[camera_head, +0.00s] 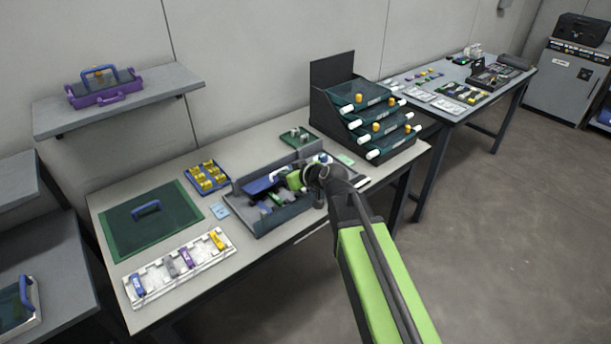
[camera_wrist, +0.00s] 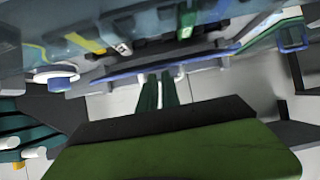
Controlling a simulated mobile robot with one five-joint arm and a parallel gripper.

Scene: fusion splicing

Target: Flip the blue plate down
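The blue plate (camera_head: 262,184) is in the grey open-topped device (camera_head: 283,214) on the near workbench, and looks tilted. My gripper (camera_head: 284,177) is over the device, close to the plate's right end. In the head view the fingertips are too small to make out. In the wrist view a thin blue edge (camera_wrist: 150,72), probably the plate's, runs across the upper middle. Two narrow dark green strips (camera_wrist: 158,95), perhaps my fingers, reach up to it. I cannot tell whether they touch it or grip it.
A tiered black rack (camera_head: 335,100) with dark green trays stands right of the device. A yellow-filled blue tray (camera_head: 208,177), a green mat (camera_head: 125,235) and a white holder (camera_head: 155,277) lie left.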

